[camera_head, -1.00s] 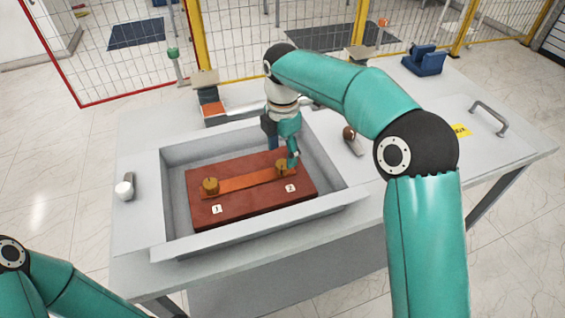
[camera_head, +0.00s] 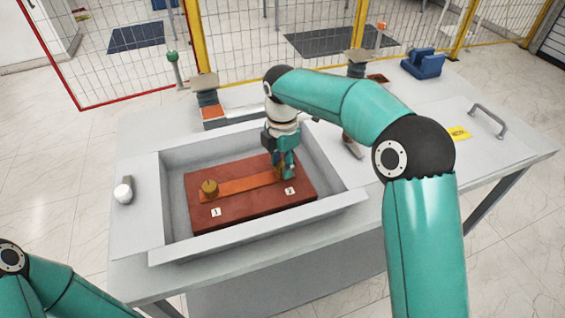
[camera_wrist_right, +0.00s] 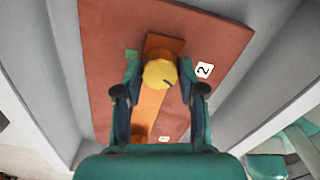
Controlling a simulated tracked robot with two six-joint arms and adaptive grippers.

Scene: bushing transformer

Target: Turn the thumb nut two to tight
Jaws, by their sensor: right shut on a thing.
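Thumb nut two (camera_wrist_right: 159,74) is a round brass-yellow knob with a dark line on its top, beside the label "2" (camera_wrist_right: 204,70). My right gripper (camera_wrist_right: 158,78) has its fingers on either side of it and is shut on it. In the head view my right gripper (camera_head: 287,172) points down at the right end of the copper bar (camera_head: 240,186) and hides the nut. Thumb nut one (camera_head: 210,188) stands at the bar's left end near the label "1" (camera_head: 216,212). My left gripper is out of view; only part of its arm shows at lower left.
The red-brown board (camera_head: 250,209) lies in a grey tray (camera_head: 175,215) with raised walls on the table. A white round knob (camera_head: 123,193) is left of the tray. A blue block (camera_head: 423,62) and a metal handle (camera_head: 487,119) are at the right.

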